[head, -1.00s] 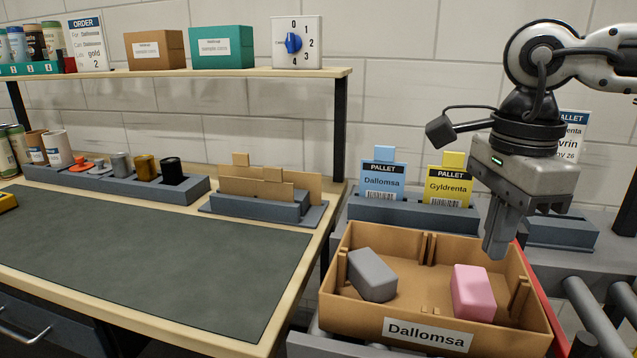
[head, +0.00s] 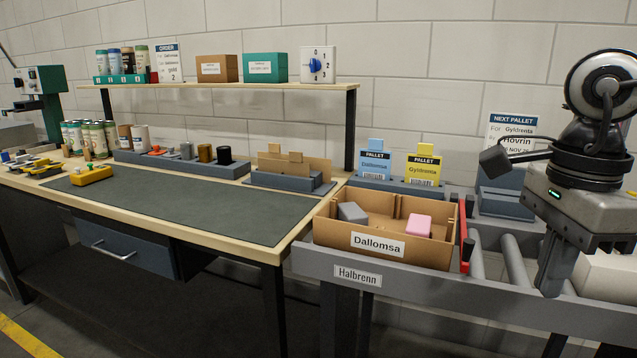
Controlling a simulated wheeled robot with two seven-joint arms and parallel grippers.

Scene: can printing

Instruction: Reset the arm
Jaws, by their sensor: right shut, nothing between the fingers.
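My right gripper (head: 553,272) hangs at the right of the head view with its fingers pointing down. Its fingers are shut and hold nothing. It is in front of the grey roller conveyor, to the right of the open cardboard box labelled Dallomsa (head: 345,247), and clear of it. The box holds a grey block (head: 351,212) on its left side and a pink block (head: 417,226) on its right side. My left gripper is not in view.
A red bar (head: 467,237) stands right of the box. Blue and yellow pallet cards (head: 424,168) stand behind it. A grey bin (head: 500,193) is at the back right. The bench mat (head: 190,205) is mostly clear, with a yellow tool (head: 92,175) at its left end.

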